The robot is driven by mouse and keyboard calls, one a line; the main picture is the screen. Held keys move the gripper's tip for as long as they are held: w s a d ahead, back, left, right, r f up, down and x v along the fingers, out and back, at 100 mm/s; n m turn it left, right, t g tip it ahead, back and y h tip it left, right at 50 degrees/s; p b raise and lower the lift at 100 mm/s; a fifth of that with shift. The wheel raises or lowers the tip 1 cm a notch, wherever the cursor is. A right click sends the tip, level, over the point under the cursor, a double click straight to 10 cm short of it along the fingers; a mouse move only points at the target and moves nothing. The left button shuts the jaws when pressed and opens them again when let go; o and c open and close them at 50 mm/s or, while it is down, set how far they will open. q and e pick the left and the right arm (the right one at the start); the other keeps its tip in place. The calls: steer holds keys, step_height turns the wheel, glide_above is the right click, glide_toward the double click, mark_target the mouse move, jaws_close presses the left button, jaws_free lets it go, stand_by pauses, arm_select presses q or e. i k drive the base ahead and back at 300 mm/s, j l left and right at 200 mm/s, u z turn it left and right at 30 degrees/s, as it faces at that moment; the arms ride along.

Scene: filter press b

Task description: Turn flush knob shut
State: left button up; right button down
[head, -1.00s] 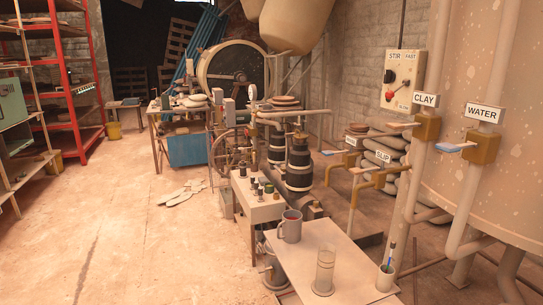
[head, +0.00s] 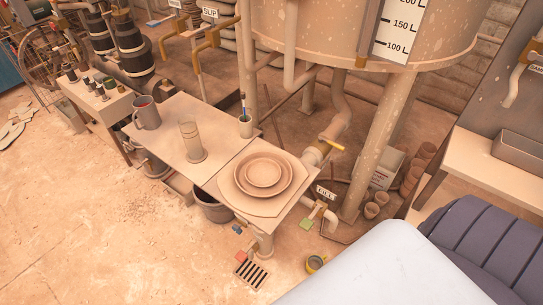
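I cannot make out a knob clearly marked flush. Below the tank (head: 355,35), a pipe valve with a yellow lever (head: 332,143) sits just right of the table. A small white label (head: 325,192) stands lower down, its word too small to read surely, above a pipe fitting with a green tab (head: 307,223). Small red and blue parts (head: 237,229) show under the table's front corner, by a floor grate (head: 251,273). Neither of my grippers is in view.
A dark bucket (head: 212,208) stands beneath. A yellow cup (head: 316,263) is on the floor. Open floor lies left.

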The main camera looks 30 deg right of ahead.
mark_target(236, 230)
steer(key=z, duration=0.4)
steer(key=i+j+z, duration=0.15)
steer(key=z, duration=0.35)
steer(key=i+j+z, duration=0.1)
steer(key=j+z, duration=0.5)
steer(key=z, duration=0.35)
steer(key=i+j, duration=0.05)
